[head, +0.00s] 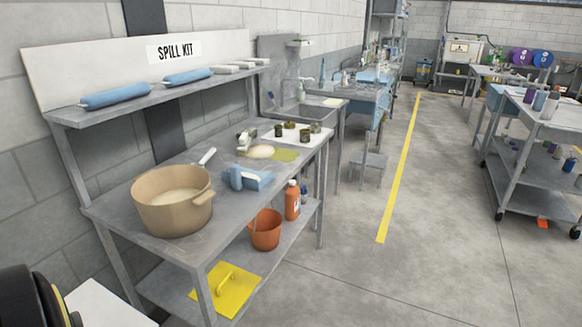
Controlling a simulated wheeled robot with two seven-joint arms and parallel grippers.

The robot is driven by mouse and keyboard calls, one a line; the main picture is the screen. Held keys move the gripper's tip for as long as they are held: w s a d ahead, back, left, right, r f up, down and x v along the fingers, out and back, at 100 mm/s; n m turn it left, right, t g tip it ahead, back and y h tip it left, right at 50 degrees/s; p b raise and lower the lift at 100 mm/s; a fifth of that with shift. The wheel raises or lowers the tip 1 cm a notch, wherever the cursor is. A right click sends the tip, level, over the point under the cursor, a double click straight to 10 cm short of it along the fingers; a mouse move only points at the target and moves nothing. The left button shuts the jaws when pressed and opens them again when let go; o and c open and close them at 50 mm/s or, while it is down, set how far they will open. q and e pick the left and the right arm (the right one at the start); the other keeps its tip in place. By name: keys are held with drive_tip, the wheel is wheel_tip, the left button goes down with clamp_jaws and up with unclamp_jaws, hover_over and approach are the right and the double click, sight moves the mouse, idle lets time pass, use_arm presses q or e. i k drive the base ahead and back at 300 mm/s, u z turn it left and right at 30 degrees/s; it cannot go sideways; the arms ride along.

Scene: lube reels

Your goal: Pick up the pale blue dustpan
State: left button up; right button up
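A pale blue piece (249,179), which looks like the dustpan, lies on the grey metal workbench (190,238) under the SPILL KIT sign. It sits near the bench's front edge, right of a tan tub. It has a raised part at its left and a pale patch on top; its exact shape is too small to make out. Nothing holds it. Neither of my grippers is in view.
The tan tub (172,208) holds pale material. A pale heap (262,152) and a yellow-green puddle (285,155) lie behind the blue piece. Below are an orange bucket (266,230), an orange bottle (292,201) and a yellow panel (226,290).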

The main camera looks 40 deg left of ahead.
sight(239, 177)
drive_tip(key=u, duration=0.05)
drive_tip(key=i, duration=1.95)
drive_tip(key=u, duration=1.55)
drive_tip(key=i, duration=0.85)
drive_tip(key=u, duration=0.8)
